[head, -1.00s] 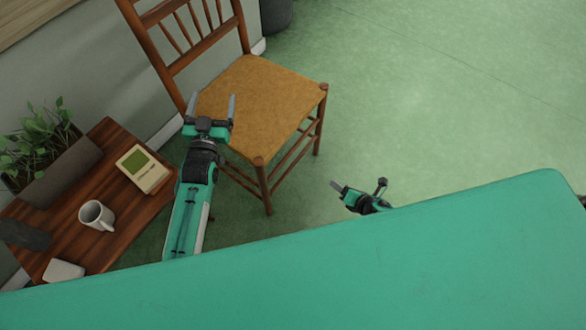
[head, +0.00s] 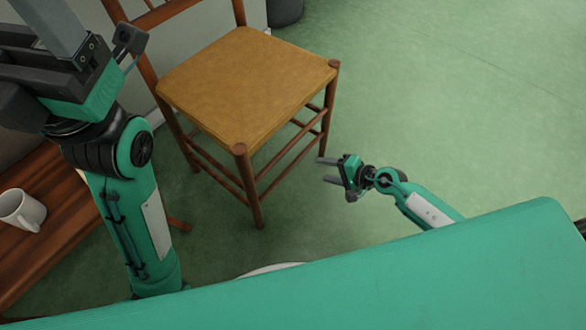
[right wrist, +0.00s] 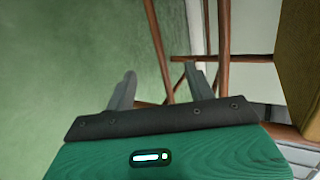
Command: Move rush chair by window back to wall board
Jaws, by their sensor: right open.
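The rush chair (head: 245,85), with a tan woven seat and brown wooden frame, stands upright on the green floor beside the wall; its backrest is cut off by the top edge. In the right wrist view its seat (right wrist: 302,75) is at the right. My right gripper (head: 328,171) is open and empty, low by the chair's near right leg, not touching it. It also shows in the right wrist view (right wrist: 160,85), with legs and rungs behind. My left gripper (head: 70,50) is raised close to the camera at upper left; its fingertips are cut off. I cannot identify the wall board.
A brown side table (head: 55,215) with a white mug (head: 21,209) stands at the left, partly behind my left arm. A dark round container (head: 286,11) is at the top, by the wall. The floor (head: 450,110) to the right is clear.

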